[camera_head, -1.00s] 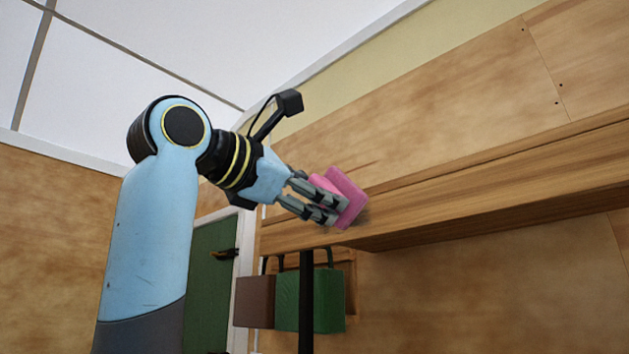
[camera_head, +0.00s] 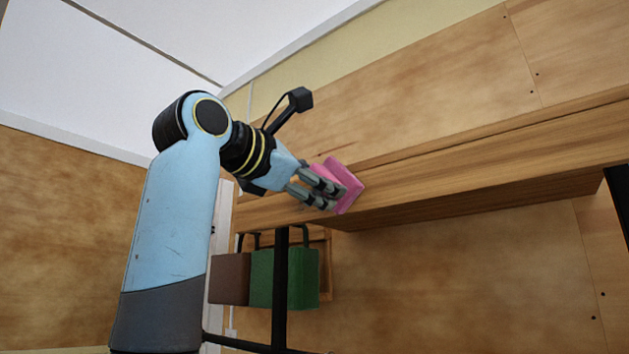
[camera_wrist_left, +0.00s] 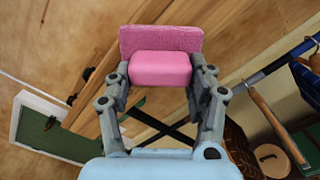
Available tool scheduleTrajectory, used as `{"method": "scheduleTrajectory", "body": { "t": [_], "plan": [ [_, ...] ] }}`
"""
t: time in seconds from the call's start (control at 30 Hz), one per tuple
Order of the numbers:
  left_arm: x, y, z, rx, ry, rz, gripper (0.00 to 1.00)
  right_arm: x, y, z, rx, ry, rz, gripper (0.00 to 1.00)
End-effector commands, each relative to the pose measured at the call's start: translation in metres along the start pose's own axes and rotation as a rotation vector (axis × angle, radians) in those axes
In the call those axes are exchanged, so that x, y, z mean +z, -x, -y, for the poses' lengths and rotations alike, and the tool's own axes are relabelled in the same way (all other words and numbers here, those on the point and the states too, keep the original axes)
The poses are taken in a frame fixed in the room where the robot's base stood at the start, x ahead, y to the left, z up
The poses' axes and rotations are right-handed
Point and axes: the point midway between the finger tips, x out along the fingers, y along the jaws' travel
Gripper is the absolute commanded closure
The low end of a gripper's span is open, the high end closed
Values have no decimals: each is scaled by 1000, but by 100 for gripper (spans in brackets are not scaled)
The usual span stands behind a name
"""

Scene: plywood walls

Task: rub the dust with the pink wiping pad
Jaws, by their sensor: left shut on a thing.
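My left gripper (camera_head: 335,192) is shut on the pink wiping pad (camera_head: 350,181). In the head view the pad is at the front face of a long wooden shelf or beam (camera_head: 470,170), near its left end. I cannot tell if it touches the wood. In the left wrist view the gripper (camera_wrist_left: 160,80) has its fingers on both sides of the pad's thick pink grip (camera_wrist_left: 160,69), with the flat pink plate (camera_wrist_left: 160,39) beyond it. I cannot make out any dust now; the pad and fingers may hide it. My right gripper is not in view.
Brown (camera_head: 230,279) and green (camera_head: 284,277) bags hang under the shelf, behind a dark post (camera_head: 280,290). The wooden front to the pad's right is clear.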

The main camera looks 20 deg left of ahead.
Motion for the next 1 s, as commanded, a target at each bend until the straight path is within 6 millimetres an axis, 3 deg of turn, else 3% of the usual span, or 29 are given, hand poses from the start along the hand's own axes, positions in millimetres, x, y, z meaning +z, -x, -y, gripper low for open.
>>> {"method": "scheduleTrajectory", "body": {
  "t": [1.0],
  "plan": [
    [0,-14,0,1,0,0,70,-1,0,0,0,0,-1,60]
  ]
}}
